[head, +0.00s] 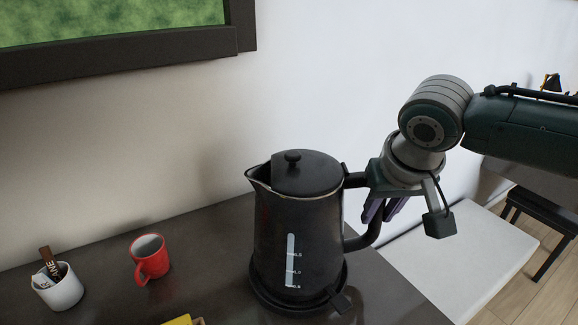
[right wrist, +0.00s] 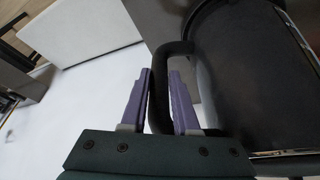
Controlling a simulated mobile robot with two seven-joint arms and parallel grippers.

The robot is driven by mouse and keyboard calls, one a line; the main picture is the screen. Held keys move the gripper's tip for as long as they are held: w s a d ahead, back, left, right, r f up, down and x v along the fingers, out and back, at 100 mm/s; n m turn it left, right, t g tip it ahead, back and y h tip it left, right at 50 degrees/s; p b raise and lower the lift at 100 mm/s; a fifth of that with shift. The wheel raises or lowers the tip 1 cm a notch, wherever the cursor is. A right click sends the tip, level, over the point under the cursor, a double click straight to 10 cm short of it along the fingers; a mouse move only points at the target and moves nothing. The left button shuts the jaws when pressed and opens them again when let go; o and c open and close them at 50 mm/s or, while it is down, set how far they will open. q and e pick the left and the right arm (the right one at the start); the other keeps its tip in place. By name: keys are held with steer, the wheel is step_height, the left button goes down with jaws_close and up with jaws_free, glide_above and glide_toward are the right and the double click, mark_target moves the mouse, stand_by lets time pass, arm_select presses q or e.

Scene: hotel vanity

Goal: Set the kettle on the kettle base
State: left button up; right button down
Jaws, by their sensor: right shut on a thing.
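The black kettle (head: 297,225) with a knobbed lid and a water gauge stands upright in the middle of the head view, spout to the left. My right gripper (head: 382,208) comes in from the right and is shut on the kettle's handle (head: 363,240). In the right wrist view, the purple fingers (right wrist: 160,82) lie on either side of the handle, and the kettle body (right wrist: 245,75) is at the right. The black kettle base (head: 340,302) shows as a rim around the kettle's bottom. I cannot tell whether the kettle rests fully on it. My left gripper is not in view.
A red mug (head: 149,260) and a white cup (head: 60,290) holding packets stand left on the dark counter (head: 205,250). A yellow item (head: 183,320) shows at the bottom edge. A wall is behind. A lower white surface (head: 470,255) lies at the right.

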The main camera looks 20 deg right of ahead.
steer(key=shift+w+f+b, duration=0.15)
steer(key=shift+f+b, duration=0.25)
steer(key=shift+f, duration=0.1)
stand_by(0.5)
steer(key=c, duration=0.9)
jaws_free()
steer(key=shift+c, duration=0.2)
steer(key=shift+f, duration=0.15)
steer(key=p+v, duration=0.2)
steer(key=p, duration=0.1)
steer(key=shift+r, duration=0.35)
steer(key=p+v, duration=0.3)
steer(key=p, duration=0.2)
steer(key=shift+s+a+r, duration=0.1)
steer(key=shift+s+r, duration=0.1)
steer(key=shift+r, duration=0.15)
steer(key=p+v, duration=0.4)
steer(key=p, duration=0.3)
steer(key=shift+s+r, duration=0.25)
steer(key=shift+r, duration=0.05)
steer(key=shift+a, duration=0.15)
